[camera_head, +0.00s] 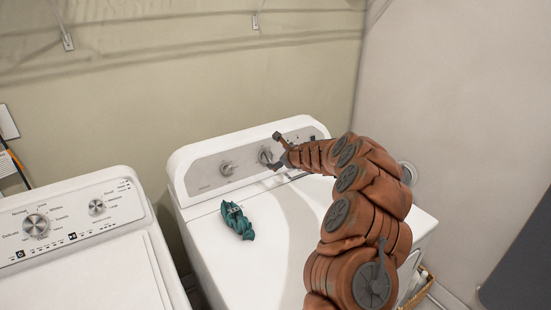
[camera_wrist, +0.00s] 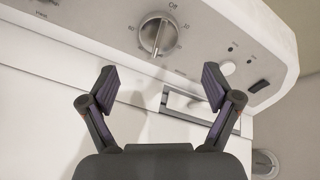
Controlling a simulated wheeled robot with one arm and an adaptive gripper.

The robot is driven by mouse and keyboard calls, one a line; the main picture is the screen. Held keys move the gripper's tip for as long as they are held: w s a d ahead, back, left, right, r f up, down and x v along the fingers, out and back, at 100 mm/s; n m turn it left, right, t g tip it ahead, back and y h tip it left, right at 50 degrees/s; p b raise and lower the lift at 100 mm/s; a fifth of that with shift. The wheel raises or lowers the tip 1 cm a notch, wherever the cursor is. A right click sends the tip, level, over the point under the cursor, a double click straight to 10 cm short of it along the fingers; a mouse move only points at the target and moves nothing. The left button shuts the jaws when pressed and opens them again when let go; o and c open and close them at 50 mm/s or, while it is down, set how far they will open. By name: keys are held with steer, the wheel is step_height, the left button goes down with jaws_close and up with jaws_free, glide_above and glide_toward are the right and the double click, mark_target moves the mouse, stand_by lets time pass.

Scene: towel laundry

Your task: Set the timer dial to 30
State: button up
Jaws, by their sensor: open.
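The timer dial (camera_wrist: 159,36) is a round silver knob with a raised grip bar on the white machine's panel. "Off" is printed above it, with smaller numbers around it that are too blurred to read surely. Its grip bar stands nearly vertical, leaning slightly; which end is the pointer I cannot tell. My gripper (camera_wrist: 160,80) is open and empty, its two fingers spread to either side below the dial, not touching it. In the head view, my gripper (camera_head: 274,150) is at the panel in front of the right-hand knob (camera_head: 264,155).
A second knob (camera_head: 227,168) sits to the left on the panel. A teal cloth (camera_head: 237,220) lies on the machine's top (camera_head: 275,255). A rocker switch (camera_wrist: 259,86) and a round button (camera_wrist: 228,67) are right of the dial. Another machine (camera_head: 75,240) stands at left.

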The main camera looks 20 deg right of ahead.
steer(key=shift+v, duration=1.45)
steer(key=shift+c, duration=0.2)
